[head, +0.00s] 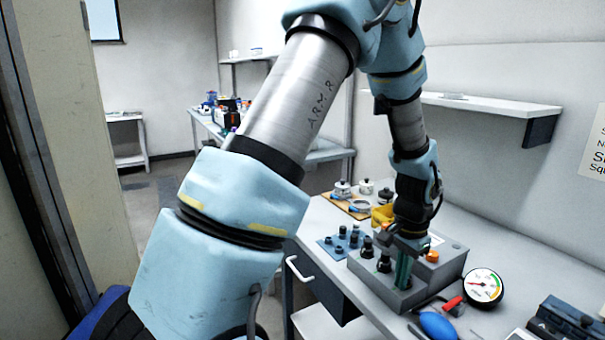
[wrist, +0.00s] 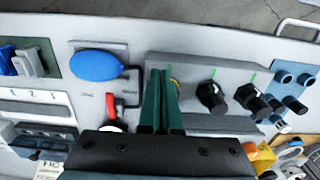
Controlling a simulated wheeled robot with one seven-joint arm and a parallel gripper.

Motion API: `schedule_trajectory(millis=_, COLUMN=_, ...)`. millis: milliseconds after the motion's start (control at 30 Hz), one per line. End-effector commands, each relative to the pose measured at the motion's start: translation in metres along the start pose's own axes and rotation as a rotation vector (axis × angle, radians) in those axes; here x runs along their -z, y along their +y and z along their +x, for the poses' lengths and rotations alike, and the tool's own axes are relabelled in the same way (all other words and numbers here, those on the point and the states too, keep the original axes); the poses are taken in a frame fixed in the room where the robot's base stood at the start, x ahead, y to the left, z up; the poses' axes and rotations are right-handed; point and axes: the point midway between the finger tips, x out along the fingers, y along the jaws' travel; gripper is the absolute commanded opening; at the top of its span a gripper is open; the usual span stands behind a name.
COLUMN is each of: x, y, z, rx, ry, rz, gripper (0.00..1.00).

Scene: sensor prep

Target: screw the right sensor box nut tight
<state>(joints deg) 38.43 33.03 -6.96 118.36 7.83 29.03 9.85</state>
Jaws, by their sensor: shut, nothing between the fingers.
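The grey sensor box (head: 378,290) stands on the bench in the head view; its face also shows in the wrist view (wrist: 200,68). Two black nuts (head: 384,262) (head: 367,247) stand on its front row, and they show right of my fingers in the wrist view (wrist: 211,97) (wrist: 249,97). My gripper (head: 402,282) points down over the right end of that row. Its green fingers (wrist: 161,75) are shut with nothing held. The right nut is not clearly seen; the fingers cover that place, and I cannot tell whether they touch anything.
An orange knob (head: 432,256) sits on the box's raised back. A pressure gauge (head: 483,287), a red-handled tool (head: 452,303) and a blue bulb (head: 438,325) lie close on the right. A blue peg rack (head: 328,246) and a yellow bin (head: 381,216) stand left and behind.

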Motion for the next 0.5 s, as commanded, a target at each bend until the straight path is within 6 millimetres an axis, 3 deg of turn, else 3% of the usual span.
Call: schedule_trajectory(millis=500, x=0.0046, y=-0.0022, z=-0.0002, rx=0.0, ry=0.0, rz=0.0, gripper=0.0)
